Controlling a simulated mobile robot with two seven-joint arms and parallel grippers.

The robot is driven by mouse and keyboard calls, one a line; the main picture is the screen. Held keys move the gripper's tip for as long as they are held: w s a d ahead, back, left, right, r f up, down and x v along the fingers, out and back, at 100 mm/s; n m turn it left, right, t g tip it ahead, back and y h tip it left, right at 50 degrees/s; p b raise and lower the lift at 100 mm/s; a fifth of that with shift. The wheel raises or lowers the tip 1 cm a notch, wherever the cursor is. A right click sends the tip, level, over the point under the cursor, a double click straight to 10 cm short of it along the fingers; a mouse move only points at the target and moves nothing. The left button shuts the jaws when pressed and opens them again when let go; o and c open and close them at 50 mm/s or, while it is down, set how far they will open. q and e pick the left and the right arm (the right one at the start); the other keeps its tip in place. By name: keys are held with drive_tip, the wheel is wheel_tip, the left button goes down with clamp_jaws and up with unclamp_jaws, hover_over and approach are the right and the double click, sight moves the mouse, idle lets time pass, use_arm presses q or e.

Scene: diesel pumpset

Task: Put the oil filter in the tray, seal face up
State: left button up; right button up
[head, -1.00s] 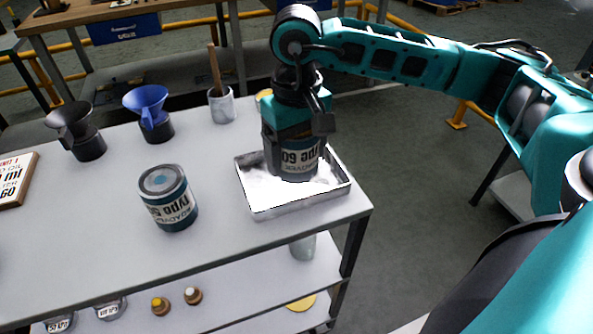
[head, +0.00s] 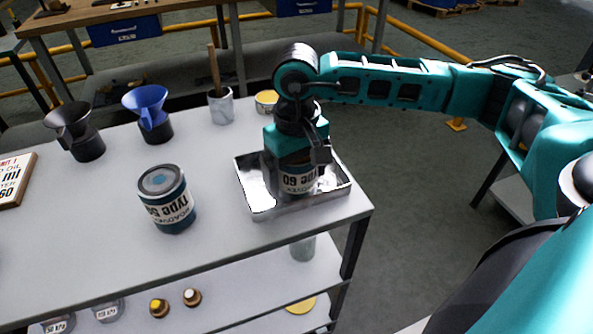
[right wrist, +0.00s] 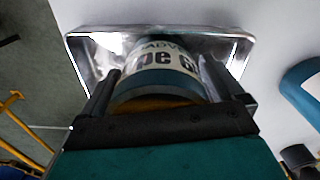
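The oil filter (head: 299,182) is a dark teal can with a white label whose "Type 60" lettering is upside down in the head view. It is upright inside the shallow metal tray (head: 262,204), low at the tray floor; I cannot tell if its base touches. My right gripper (head: 297,150) points down over it and is shut on its upper part. In the right wrist view the fingers (right wrist: 165,88) lie either side of the filter (right wrist: 165,72), with the tray (right wrist: 84,62) around it. The filter's top face is mostly hidden by the gripper. My left gripper is not in view.
A similar can marked "Type 50" (head: 167,200) stands on the bench left of the tray. A blue funnel (head: 150,110), a dark funnel (head: 75,130), a grey cup (head: 221,106) and a yellow-topped tin (head: 266,101) stand behind. The bench's right edge is close to the tray.

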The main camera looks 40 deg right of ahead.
drive_tip(key=shift+o, duration=0.3)
drive_tip(key=shift+r, duration=0.55)
wheel_tip(320, 180, up, 11)
drive_tip(key=shift+r+p, duration=0.15)
drive_tip(key=shift+p, duration=0.45)
